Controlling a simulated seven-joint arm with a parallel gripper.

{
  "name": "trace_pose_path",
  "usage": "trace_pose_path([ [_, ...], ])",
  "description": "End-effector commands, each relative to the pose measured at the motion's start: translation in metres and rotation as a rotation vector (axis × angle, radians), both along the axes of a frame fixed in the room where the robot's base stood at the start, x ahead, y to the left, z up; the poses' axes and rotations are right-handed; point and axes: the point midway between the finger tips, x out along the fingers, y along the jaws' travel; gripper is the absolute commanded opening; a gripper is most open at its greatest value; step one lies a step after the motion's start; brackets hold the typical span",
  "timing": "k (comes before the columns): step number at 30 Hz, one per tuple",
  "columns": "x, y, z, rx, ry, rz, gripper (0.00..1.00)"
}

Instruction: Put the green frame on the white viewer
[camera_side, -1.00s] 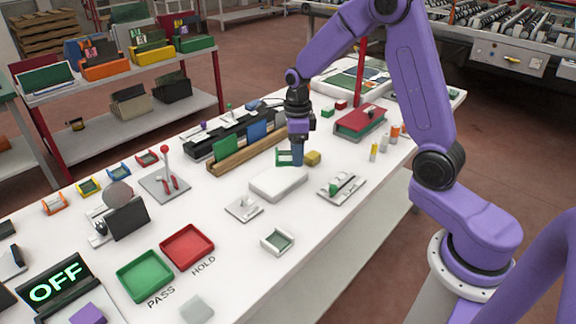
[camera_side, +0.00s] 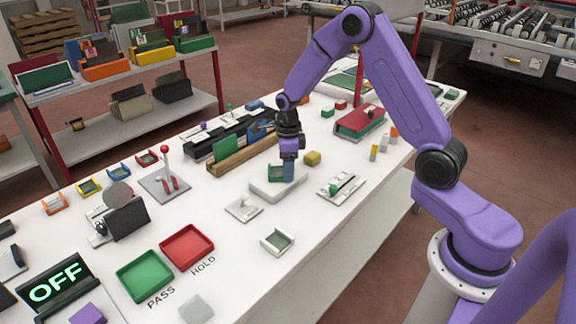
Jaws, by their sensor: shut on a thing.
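The green frame (camera_side: 275,172) is at my gripper (camera_side: 288,172), over the white viewer (camera_side: 265,189). My gripper points down and is shut on the frame's right side. The white viewer is a low flat block in the middle of the table. The frame appears at or just above the viewer's top, near its back edge; I cannot tell whether they touch. My gripper hides part of the frame.
A grey fixture (camera_side: 341,188) lies to the right, a small plate with a knob (camera_side: 244,208) in front left. A pale frame (camera_side: 277,241) lies in front.

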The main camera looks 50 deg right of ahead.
Motion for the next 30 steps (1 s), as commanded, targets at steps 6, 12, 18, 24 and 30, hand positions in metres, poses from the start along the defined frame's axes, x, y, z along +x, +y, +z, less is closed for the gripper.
trace_pose_path([
  [6,0.0,0.0,-0.005,0.0,0.0,-0.001,0.25],
  [12,0.0,0.0,-0.004,0.0,0.0,-0.001,0.87],
  [18,0.0,0.0,-0.003,0.0,0.0,0.0,0.87],
  [24,0.001,0.0,0.017,0.0,-0.004,-0.001,0.87],
  [30,0.001,0.0,0.057,0.0,-0.007,-0.001,0.87],
])
